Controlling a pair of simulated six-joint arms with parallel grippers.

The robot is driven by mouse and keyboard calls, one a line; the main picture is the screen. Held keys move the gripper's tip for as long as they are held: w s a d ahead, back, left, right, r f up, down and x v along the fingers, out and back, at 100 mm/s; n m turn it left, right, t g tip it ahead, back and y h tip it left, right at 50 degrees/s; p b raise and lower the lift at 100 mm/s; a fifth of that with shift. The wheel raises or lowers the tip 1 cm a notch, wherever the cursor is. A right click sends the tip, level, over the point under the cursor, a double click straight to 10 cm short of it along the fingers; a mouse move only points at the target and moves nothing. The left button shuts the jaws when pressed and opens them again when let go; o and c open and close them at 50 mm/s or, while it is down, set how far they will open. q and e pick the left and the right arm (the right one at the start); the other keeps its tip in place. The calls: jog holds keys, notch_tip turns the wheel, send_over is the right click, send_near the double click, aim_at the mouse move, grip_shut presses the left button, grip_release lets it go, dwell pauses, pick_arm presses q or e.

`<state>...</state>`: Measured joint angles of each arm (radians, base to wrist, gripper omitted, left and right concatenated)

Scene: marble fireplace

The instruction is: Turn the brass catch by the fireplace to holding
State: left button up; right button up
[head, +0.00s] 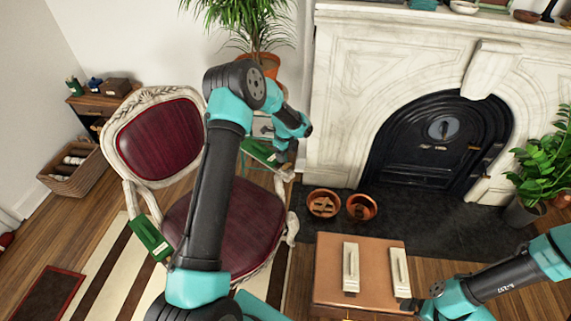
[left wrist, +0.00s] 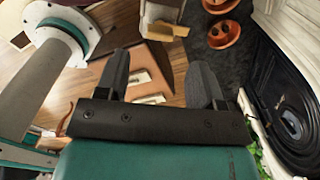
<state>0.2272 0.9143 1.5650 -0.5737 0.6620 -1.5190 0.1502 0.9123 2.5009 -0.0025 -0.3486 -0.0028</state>
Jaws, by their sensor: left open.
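I cannot clearly make out the brass catch. A small brownish fitting (head: 473,147) shows at the right side of the black fireplace door (head: 405,150), too small to identify, and a yellow bit (head: 347,319) shows at the bottom edge of the head view. My left gripper (head: 288,168) is over the chair's right side, left of the fireplace, partly hidden by its own arm. In the left wrist view its fingers (left wrist: 160,72) are apart with nothing between them. My right gripper (head: 410,304) is low by the brown stool's front right; its fingers are unclear.
A brown-topped stool (head: 330,255) carries two pale bars (head: 350,268). Two terracotta bowls (head: 323,203) stand on the dark hearth (head: 410,215). A red-seated chair (head: 160,140) stands under my left arm. Potted plants stand behind it and at the right.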

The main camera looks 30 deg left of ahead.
aim_at(286, 164)
pick_arm(q)
notch_tip(286, 164, down, 6)
jog(key=shift+f, duration=0.1)
dwell(0.4)
jog(key=c, duration=0.9)
jog(key=shift+c, duration=0.2)
